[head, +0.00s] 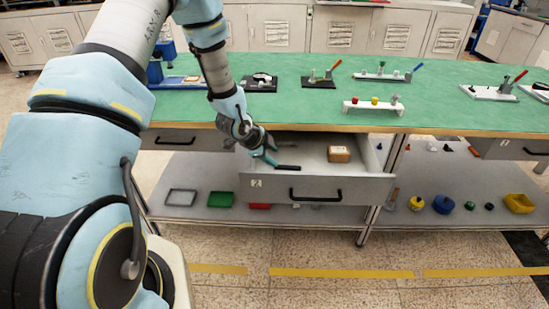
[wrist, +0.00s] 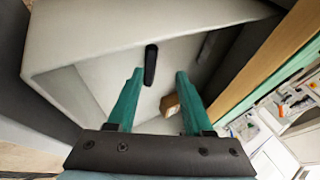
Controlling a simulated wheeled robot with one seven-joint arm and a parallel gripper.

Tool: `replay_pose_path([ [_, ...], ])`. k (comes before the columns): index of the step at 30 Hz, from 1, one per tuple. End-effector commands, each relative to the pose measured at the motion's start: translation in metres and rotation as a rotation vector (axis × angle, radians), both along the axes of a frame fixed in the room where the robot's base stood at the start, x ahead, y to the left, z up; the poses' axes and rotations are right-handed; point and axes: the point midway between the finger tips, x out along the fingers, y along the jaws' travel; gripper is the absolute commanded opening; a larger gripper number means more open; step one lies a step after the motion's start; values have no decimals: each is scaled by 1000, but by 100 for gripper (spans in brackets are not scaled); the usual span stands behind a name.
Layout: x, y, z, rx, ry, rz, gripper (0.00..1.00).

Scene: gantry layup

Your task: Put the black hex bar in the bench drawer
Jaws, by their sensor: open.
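The bench drawer (head: 368,190), marked 2, is pulled open under the green bench top. The black hex bar (head: 288,168) appears to lie on the drawer floor in its left part, near the front panel. My gripper (head: 270,160) is over the left part of the drawer, just left of the bar. In the wrist view the gripper (wrist: 159,72) is open with nothing between its fingers. There the bar (wrist: 151,65) shows beyond and between the fingertips, apart from them, inside the drawer (wrist: 95,40).
A small brown box (head: 339,154) sits in the drawer, right of the bar; it also shows in the wrist view (wrist: 170,104). The green bench top (head: 300,110) overhangs the drawer's back. A lower shelf (head: 335,215) holds trays and small parts.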

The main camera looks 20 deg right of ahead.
Motion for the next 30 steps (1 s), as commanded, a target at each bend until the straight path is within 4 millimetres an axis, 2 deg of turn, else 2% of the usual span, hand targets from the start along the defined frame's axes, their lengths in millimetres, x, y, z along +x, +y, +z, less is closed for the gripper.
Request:
replay_pose_path([
  [7, -12, 29, 42, -2, -3, 3, 51],
  [13, -21, 46, 68, -2, -2, 1, 51],
  [18, -25, 54, 78, -1, -1, 0, 51],
  [25, -25, 60, 81, 5, 4, 19, 51],
  [28, -16, 85, 91, 32, 37, 145, 51],
  [29, -12, 98, 96, 44, 55, 215, 51],
  [30, -8, 121, 104, 61, 87, 329, 51],
])
